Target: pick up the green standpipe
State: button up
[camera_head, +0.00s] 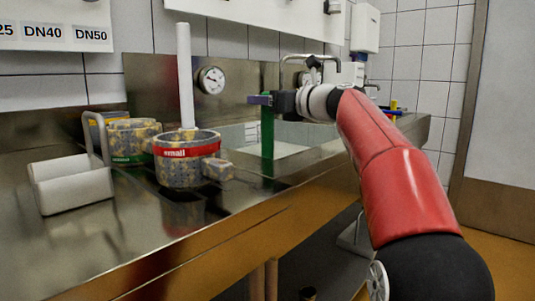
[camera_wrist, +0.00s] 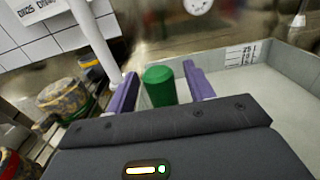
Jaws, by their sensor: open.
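The green standpipe (camera_head: 267,138) stands upright at the sink, in front of its pale basin. In the wrist view its green top end (camera_wrist: 159,86) sits between the two purple fingers. My gripper (camera_head: 259,100) is at the top of the standpipe, with its fingers (camera_wrist: 160,72) open on either side of it. A gap shows on the right side; contact on the left cannot be told.
A speckled mould with a red "small" band (camera_head: 187,152) and a white pipe (camera_head: 185,75) rising at it stand left of the sink. A green-banded mould (camera_head: 131,139) and a white holder with a handle (camera_head: 72,184) are further left. A gauge (camera_head: 212,80) is behind.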

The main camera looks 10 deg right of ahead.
jog(key=shift+c, duration=0.2)
grip_shut()
